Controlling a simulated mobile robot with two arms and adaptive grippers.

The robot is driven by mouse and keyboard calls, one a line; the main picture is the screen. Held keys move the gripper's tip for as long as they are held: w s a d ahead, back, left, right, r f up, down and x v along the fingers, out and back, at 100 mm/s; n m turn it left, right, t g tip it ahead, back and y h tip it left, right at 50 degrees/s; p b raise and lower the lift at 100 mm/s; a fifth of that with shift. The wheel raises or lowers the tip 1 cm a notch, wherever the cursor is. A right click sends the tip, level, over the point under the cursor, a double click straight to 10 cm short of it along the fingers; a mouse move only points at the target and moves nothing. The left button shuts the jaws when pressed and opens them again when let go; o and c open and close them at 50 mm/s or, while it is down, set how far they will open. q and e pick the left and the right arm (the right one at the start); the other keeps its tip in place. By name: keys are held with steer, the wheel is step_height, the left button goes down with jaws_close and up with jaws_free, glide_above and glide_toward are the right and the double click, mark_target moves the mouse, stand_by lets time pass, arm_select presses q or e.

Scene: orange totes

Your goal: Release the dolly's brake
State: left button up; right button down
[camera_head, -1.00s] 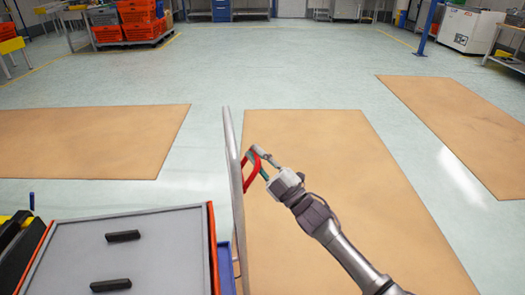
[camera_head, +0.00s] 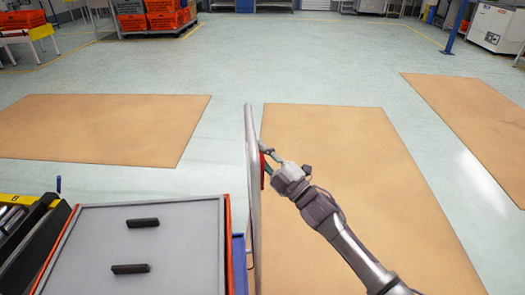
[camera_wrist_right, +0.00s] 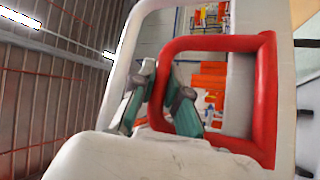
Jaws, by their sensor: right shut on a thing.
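The dolly's upright grey tube frame (camera_head: 253,200) stands at the middle of the head view, seen nearly edge-on. A red loop-shaped brake handle (camera_head: 262,172) shows as a thin strip close against the frame's right side. The red handle fills much of the right wrist view (camera_wrist_right: 267,100), with the pale frame tube (camera_wrist_right: 125,45) behind and left of it. My right gripper (camera_head: 268,160) reaches the handle from the right. In the wrist view its green-padded fingers (camera_wrist_right: 160,88) are shut around the handle's near-left bar. My left gripper is out of view.
A grey-topped unit (camera_head: 185,245) with two black handles stands left of the frame. Brown floor mats lie right (camera_head: 350,180) and left (camera_head: 100,125). Orange totes (camera_head: 165,12) stand at the back. The floor ahead is clear.

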steer(key=shift+f, duration=0.1)
steer(key=c, duration=1.2)
jaws_free()
steer(key=shift+o, duration=0.2)
steer(key=shift+s, duration=0.1)
steer(key=v, duration=1.2)
steer(key=shift+a, duration=0.1)
